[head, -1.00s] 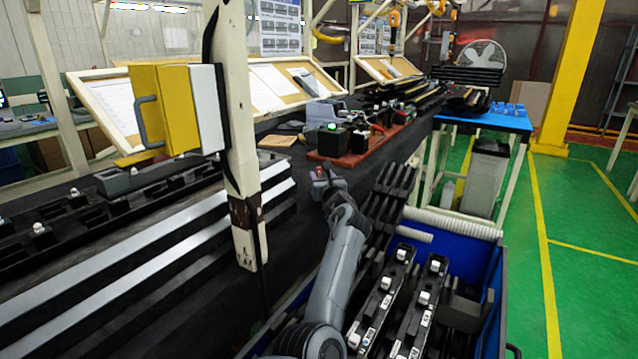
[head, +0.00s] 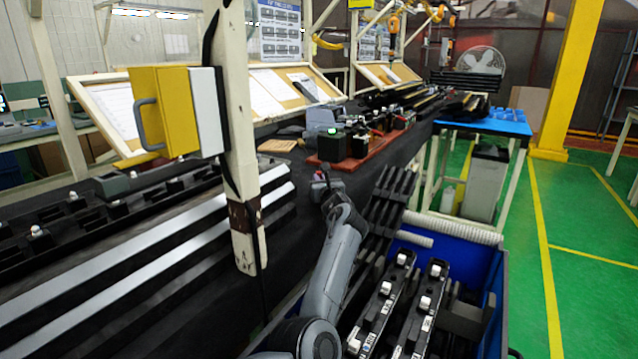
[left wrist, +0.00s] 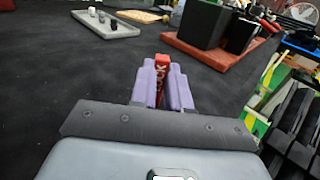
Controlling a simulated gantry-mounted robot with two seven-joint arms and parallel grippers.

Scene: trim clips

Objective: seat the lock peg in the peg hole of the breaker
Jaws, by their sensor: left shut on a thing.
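My left gripper (head: 325,178) is low over the dark bench top, in front of a red-brown board (head: 375,150). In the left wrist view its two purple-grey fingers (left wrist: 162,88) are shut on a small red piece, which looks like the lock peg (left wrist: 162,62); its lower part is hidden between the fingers. A black box (head: 332,146) with a green light stands on the board, and black boxes show in the left wrist view (left wrist: 204,25). I cannot tell which is the breaker, and no peg hole can be made out. The held piece is apart from the board. My right gripper is not in view.
A light grey plate (left wrist: 105,25) with small white and black pegs lies at the left wrist view's upper left. A white post (head: 243,150) with a yellow box (head: 165,105) stands left. A blue bin (head: 490,270) of black parts is lower right. Bench around the gripper is clear.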

